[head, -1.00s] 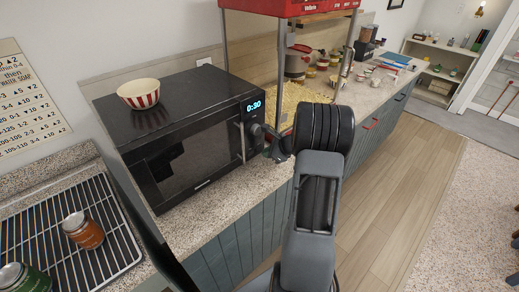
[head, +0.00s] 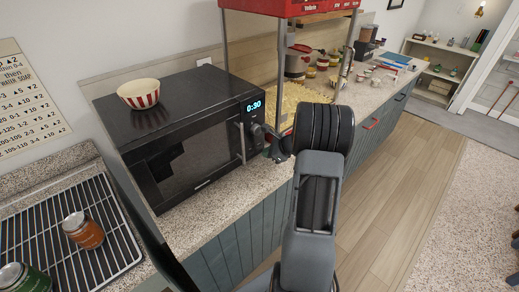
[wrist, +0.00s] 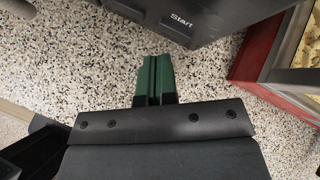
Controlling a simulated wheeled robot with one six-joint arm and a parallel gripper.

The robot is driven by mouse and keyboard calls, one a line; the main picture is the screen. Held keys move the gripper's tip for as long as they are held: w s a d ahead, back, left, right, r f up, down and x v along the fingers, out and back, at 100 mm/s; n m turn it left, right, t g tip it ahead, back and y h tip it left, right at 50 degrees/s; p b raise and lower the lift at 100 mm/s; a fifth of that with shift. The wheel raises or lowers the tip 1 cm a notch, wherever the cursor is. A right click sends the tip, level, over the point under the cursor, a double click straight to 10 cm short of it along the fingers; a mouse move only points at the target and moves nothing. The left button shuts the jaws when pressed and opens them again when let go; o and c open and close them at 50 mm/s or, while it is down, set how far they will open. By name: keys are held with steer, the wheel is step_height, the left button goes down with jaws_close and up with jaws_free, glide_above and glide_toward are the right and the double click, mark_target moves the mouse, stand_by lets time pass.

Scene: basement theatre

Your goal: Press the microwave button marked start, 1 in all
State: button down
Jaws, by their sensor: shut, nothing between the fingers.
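A black microwave (head: 190,150) stands on the speckled counter, its display (head: 255,105) reading 0:30. In the wrist view the microwave's lower front (wrist: 220,12) is at the top, and the button marked Start (wrist: 181,20) shows there. My gripper (wrist: 154,58) is shut and empty, its green fingers pointing toward the microwave front just below and left of the Start lettering. I cannot tell whether the fingertips touch it. In the head view my gripper (head: 272,150) is beside the right end of the microwave, mostly hidden by my wrist.
A striped bowl (head: 139,94) sits on top of the microwave. A red popcorn machine (head: 290,6) stands right of it, and its red base (wrist: 258,45) shows close by in the wrist view. A wire rack (head: 110,248) with cans is at left.

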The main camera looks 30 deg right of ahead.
steer(key=shift+w, duration=0.15)
steer(key=shift+w+a, duration=0.1)
steer(key=shift+w, duration=0.15)
steer(key=shift+w, duration=0.15)
stand_by(0.5)
steer(key=shift+w+r, duration=0.25)
steer(key=shift+r, duration=0.05)
stand_by(0.8)
steer(key=shift+s+f, duration=0.25)
steer(key=shift+s, duration=0.05)
steer(key=shift+s, duration=0.1)
stand_by(0.4)
steer(key=shift+s+f, duration=0.1)
steer(key=shift+s, duration=0.05)
steer(key=shift+s+d+b, duration=0.25)
steer(key=shift+s+b, duration=0.05)
steer(key=shift+s, duration=0.9)
steer(key=shift+s+d+b, duration=0.25)
steer(key=shift+s+b, duration=0.05)
steer(key=shift+s, duration=0.9)
